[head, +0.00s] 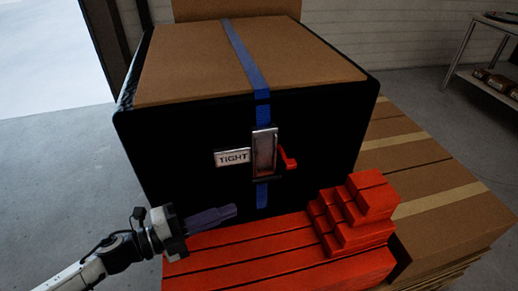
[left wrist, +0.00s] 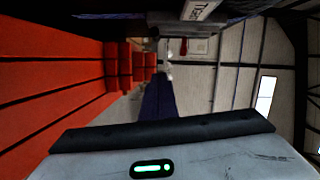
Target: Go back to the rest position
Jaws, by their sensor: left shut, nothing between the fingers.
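My left gripper (head: 232,211) comes in from the lower left of the head view, with its dark bluish fingers shut and empty. It is in front of the lower black face of a strapped box (head: 190,150), above red slats. In the left wrist view the shut fingers (left wrist: 158,100) point away from the camera. The box has a blue strap (head: 245,52), a metal buckle (head: 264,153), a red lever (head: 287,160) and a plate reading TIGHT (head: 232,157). The gripper is apart from the buckle, below and left of it. My right gripper is not in view.
Red slats (head: 240,250) lie in front of the box, with a stepped red stack (head: 350,215) at their right. Flat cartons (head: 440,200) are stacked at the right. A shelf (head: 485,75) stands at the upper right. Grey floor (head: 60,180) is clear at the left.

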